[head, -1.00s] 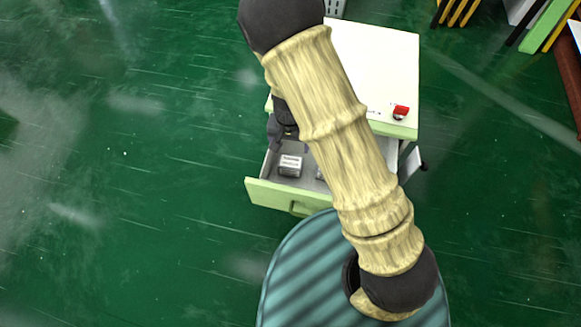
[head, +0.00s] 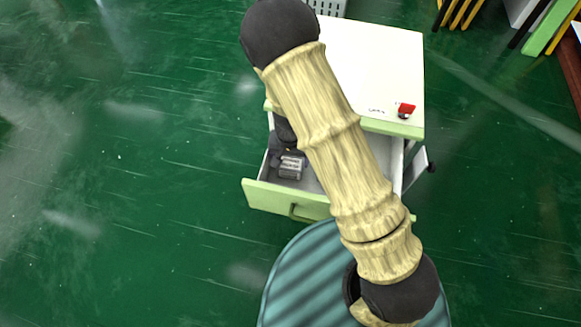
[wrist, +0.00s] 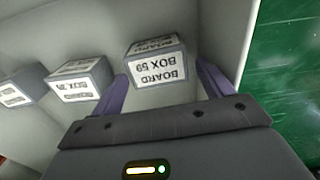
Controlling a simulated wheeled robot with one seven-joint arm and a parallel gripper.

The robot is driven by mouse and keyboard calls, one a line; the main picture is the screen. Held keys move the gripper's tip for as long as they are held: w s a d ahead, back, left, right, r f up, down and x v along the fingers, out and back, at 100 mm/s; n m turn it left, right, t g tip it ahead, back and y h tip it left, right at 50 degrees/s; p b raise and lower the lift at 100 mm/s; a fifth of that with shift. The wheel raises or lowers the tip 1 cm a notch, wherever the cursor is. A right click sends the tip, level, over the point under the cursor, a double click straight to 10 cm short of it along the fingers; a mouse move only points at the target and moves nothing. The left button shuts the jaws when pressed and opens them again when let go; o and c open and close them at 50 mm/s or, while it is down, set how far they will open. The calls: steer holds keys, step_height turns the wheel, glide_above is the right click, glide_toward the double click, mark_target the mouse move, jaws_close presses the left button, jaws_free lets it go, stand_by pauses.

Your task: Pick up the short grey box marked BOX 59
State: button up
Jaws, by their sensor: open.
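The short grey box marked BOX 59 (wrist: 158,64) lies in the open drawer, its label upside down in the wrist view. It also shows in the head view (head: 291,168), at the left end of the drawer. My gripper (wrist: 162,84) is open, with one purple finger on each side of the box. I cannot tell whether the fingers touch it. In the head view my gripper (head: 279,152) is dark and low in the drawer, against the box, and my arm hides part of it.
Two more grey labelled boxes, one nearer (wrist: 79,84) and one farther left (wrist: 20,88), lie in the same drawer (head: 262,198). The drawer's side wall stands close right of the gripper in the wrist view. A red item (head: 406,109) sits on the white cabinet top (head: 378,60).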

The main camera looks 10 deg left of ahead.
mark_target(291, 163)
step_height(291, 163, down, 5)
steer(key=b, duration=0.3)
steer(key=shift+s+d+r, duration=0.1)
steer(key=shift+s, duration=0.05)
steer(key=shift+c, duration=0.2)
steer(key=c, duration=0.8)
steer(key=shift+r, duration=0.1)
step_height(291, 163, up, 18)
steer(key=p, duration=1)
steer(key=shift+p, duration=0.35)
